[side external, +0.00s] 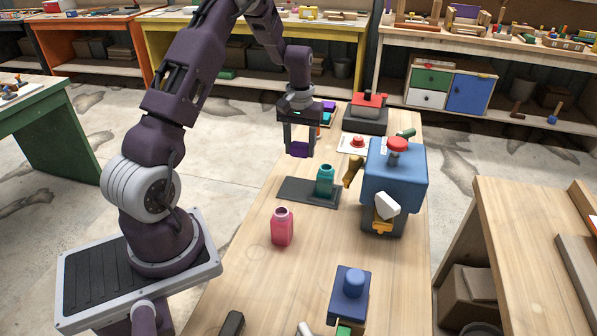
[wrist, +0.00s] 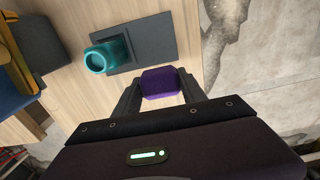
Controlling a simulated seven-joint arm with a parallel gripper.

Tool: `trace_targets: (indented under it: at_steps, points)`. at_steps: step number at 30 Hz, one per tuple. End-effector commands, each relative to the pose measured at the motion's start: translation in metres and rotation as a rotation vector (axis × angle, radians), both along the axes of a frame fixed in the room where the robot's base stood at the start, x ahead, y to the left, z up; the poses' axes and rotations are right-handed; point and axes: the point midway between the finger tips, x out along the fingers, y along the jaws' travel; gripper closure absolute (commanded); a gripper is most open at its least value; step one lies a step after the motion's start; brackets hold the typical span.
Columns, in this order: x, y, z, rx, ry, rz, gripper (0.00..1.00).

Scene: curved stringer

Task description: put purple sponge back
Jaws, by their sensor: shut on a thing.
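The purple sponge (side external: 299,149) is held between the fingers of my gripper (side external: 300,145), which is shut on it. The gripper is above the table's left edge, beyond the dark mat in the side external view. The wrist view also shows the sponge (wrist: 161,83) between the two fingers (wrist: 158,88), with the dark mat and teal jar above it in the picture. At the far end of the table, partly behind my gripper, small colored blocks (side external: 328,107) show, one of them purple; I cannot tell exactly what they are.
A teal jar (side external: 324,181) stands on the dark mat (side external: 298,190). A pink jar (side external: 282,227) stands nearer. A blue machine (side external: 400,180) with a red knob is on the right, and a red and black device (side external: 367,112) stands at the back. Bare wood lies around the pink jar.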

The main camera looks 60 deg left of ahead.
Motion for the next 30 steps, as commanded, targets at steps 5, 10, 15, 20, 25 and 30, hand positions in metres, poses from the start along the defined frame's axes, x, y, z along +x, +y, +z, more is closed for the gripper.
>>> trace_targets:
  at_steps: [5, 10, 15, 20, 25, 30]
  points:
    - [0.041, 0.014, 0.007, 0.004, -0.005, 0.000, 0.90]
    - [0.067, 0.019, 0.011, 0.001, -0.001, -0.001, 0.90]
    - [0.069, 0.019, -0.028, -0.002, 0.004, 0.000, 0.90]
    - [0.069, 0.019, -0.050, 0.000, 0.000, 0.000, 0.90]
    - [0.069, 0.019, -0.080, 0.000, 0.000, 0.001, 0.90]
    - [0.069, 0.019, -0.085, 0.001, -0.001, 0.000, 0.90]
